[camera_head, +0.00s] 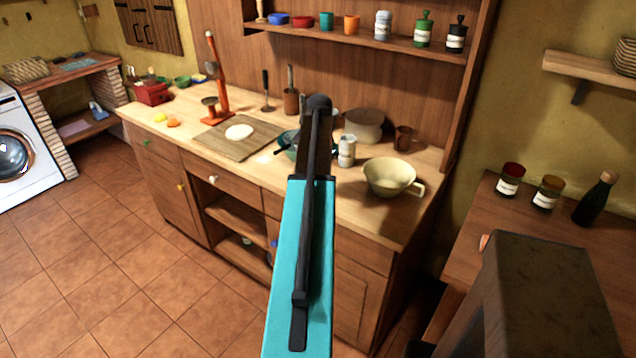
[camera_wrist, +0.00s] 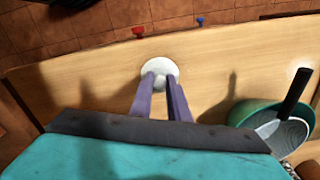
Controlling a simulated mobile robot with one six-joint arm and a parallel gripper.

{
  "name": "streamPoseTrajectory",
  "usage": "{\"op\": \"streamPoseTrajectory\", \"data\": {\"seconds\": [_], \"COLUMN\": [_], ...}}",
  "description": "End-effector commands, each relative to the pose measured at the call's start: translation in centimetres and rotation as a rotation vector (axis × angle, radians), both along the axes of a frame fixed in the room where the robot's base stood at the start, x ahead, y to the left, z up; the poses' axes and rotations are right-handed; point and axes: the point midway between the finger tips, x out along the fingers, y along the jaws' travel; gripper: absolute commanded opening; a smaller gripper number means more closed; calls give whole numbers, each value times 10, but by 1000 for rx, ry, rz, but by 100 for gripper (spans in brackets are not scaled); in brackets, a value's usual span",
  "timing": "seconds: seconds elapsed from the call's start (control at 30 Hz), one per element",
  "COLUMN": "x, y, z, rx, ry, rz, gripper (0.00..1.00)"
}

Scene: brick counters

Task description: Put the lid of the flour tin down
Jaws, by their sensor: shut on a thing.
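My gripper (camera_wrist: 162,84) is in the wrist view, with its two fingers closed on a pale round lid (camera_wrist: 160,66). The lid is over the light wood counter, near its front edge. I cannot tell whether it touches the wood. In the head view my arm hides the gripper and the lid. A wide grey tin (camera_head: 366,124) stands at the back of the counter, just right of my arm; it may be the flour tin, but no label is readable.
Bare counter (camera_wrist: 95,75) lies left of the lid in the wrist view.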

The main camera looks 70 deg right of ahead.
Motion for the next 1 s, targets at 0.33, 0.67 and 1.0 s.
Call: {"op": "streamPoseTrajectory", "data": {"seconds": [0.33, 0.67, 1.0], "x": [0, 0, 0], "y": [1, 1, 1], "z": [-20, -23, -23], "rx": [0, 0, 0], "ry": [0, 0, 0], "rz": [0, 0, 1], "gripper": [0, 0, 34]}}
